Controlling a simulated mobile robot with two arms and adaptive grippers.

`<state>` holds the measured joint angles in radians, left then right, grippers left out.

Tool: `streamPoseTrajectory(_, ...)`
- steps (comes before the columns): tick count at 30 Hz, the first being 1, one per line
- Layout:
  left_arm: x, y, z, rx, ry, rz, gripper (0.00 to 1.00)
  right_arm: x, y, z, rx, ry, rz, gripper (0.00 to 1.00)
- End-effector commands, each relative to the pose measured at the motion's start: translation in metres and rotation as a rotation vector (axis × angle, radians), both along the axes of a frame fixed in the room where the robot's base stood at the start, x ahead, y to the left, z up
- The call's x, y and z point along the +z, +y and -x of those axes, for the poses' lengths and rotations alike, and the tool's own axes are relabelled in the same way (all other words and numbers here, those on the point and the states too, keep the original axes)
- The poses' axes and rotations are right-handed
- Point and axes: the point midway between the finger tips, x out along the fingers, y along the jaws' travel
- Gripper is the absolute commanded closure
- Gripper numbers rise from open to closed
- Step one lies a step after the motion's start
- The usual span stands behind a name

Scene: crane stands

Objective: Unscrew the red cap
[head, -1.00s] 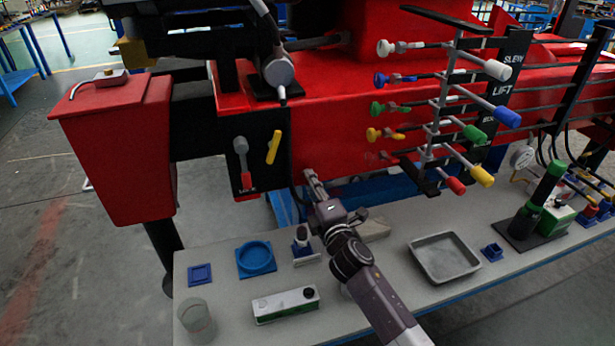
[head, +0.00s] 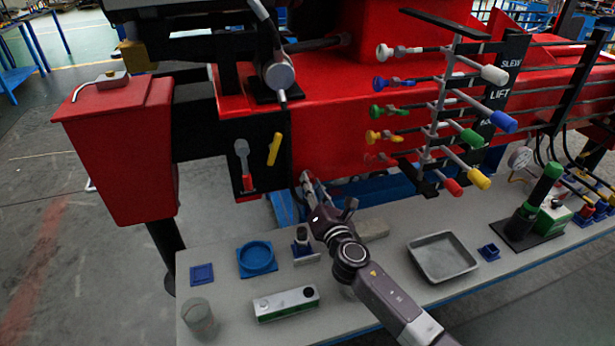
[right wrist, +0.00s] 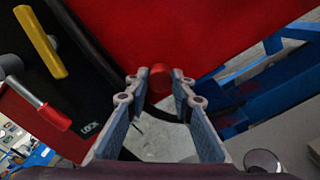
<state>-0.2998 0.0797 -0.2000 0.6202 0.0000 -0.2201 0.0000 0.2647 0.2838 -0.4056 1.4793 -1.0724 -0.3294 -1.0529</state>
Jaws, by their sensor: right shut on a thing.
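The red cap (right wrist: 160,80) shows as a small red round thing between the fingertips of my right gripper (right wrist: 159,88) in the right wrist view. The fingers are shut on its two sides, against the lower part of the red crane body (right wrist: 200,30). In the head view my right gripper (head: 306,182) reaches up to the lower edge of the red crane body, right of the black panel. The cap is hidden there by the fingers. My left gripper is not in view.
A black panel with a yellow lever (head: 274,149) and a red-tipped lever (head: 247,182) is close left of my right gripper. Coloured control levers (head: 470,134) stand to the right. Below, the bench holds a blue round holder (head: 257,257), a metal tray (head: 443,238) and a green-white box (head: 286,303).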

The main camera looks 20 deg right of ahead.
Motion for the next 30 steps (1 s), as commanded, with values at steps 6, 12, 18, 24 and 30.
streamPoseTrajectory(6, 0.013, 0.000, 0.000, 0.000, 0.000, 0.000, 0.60, 0.000, 0.000, 0.001, 0.002, 0.001, 0.202, 1.00)
streamPoseTrajectory(12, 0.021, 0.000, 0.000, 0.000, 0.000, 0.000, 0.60, -0.003, 0.001, 0.002, 0.002, -0.007, 0.445, 1.00)
streamPoseTrajectory(18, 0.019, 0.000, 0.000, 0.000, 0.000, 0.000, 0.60, -0.005, 0.001, 0.002, 0.003, -0.008, 0.447, 1.00)
streamPoseTrajectory(24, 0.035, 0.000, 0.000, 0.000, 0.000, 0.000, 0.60, 0.000, 0.001, 0.002, 0.005, -0.013, 0.641, 1.00)
streamPoseTrajectory(30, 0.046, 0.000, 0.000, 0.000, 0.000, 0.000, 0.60, -0.003, 0.001, 0.003, 0.006, -0.022, 0.884, 1.00)
